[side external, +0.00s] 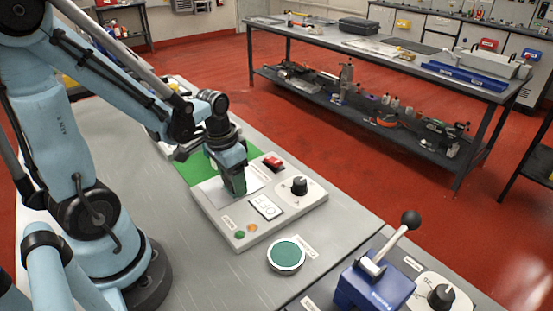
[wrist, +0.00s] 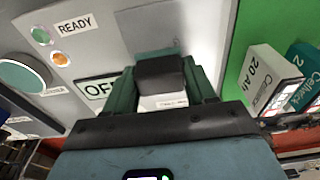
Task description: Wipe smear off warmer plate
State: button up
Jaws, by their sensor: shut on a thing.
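The warmer (side external: 262,237) is a pale grey box on the bench. Its shiny plate (side external: 212,196) lies under my gripper and also shows in the wrist view (wrist: 140,22). The fingers hide part of the plate.
The warmer carries an OFF sign (side external: 264,207), a black knob (side external: 299,185) and a red switch (side external: 273,162). A blue lever box (side external: 375,287) stands front right. White and teal battery boxes (wrist: 265,80) are on a green mat (wrist: 238,60).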

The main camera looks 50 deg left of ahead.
jog(key=shift+d, duration=0.85)
jog(key=shift+a, duration=3.4)
jog(key=shift+w+a+f, duration=0.1)
jog(key=shift+w+a, duration=0.05)
jog(key=shift+w, duration=0.4)
jog(key=shift+d, duration=3.6)
jog(key=shift+a+f, duration=0.1)
jog(key=shift+a, duration=3.5)
notch_tip(320, 180, up, 9)
jog(key=shift+f, duration=0.15)
